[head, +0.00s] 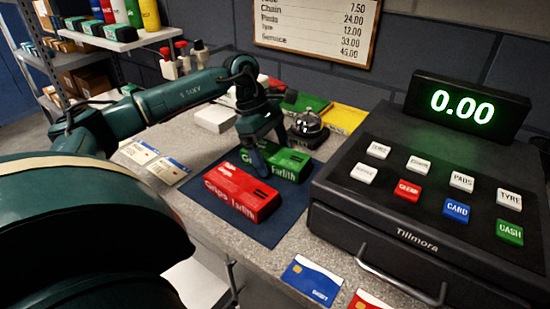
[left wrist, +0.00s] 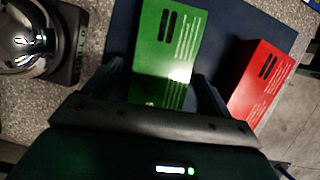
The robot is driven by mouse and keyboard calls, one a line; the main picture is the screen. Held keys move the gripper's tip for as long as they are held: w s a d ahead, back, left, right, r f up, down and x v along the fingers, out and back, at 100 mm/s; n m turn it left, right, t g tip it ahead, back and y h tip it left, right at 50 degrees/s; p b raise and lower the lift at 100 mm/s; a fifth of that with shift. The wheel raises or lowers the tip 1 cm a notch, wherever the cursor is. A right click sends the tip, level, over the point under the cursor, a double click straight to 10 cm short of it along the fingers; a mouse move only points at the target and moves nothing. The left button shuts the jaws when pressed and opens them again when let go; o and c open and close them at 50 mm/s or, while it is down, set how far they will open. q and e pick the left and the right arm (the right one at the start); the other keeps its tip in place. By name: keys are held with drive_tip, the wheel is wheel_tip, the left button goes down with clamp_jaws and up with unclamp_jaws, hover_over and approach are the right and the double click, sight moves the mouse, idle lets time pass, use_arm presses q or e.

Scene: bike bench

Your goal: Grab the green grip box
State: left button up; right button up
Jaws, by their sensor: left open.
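The green grip box (head: 290,164) lies on a dark blue mat (head: 268,236) on the counter, just behind the red grip box (head: 240,193). My left gripper (head: 267,160) is open and points down at the green box, hiding part of it in the head view. In the left wrist view the green box (left wrist: 168,50) appears between the two fingers of my left gripper (left wrist: 160,88), one finger along each side. I cannot tell whether a finger touches it. The red box (left wrist: 263,82) is just outside the right finger. My right gripper is not in view.
A cash register (head: 420,215) fills the right side. A silver bell (head: 308,125) stands close behind the green box, and also shows in the left wrist view (left wrist: 35,45). Cards (head: 311,281) lie at the front edge, and leaflets (head: 160,165) lie left of the mat.

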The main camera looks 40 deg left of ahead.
use_arm(q)
drive_tip(key=c, duration=1.1)
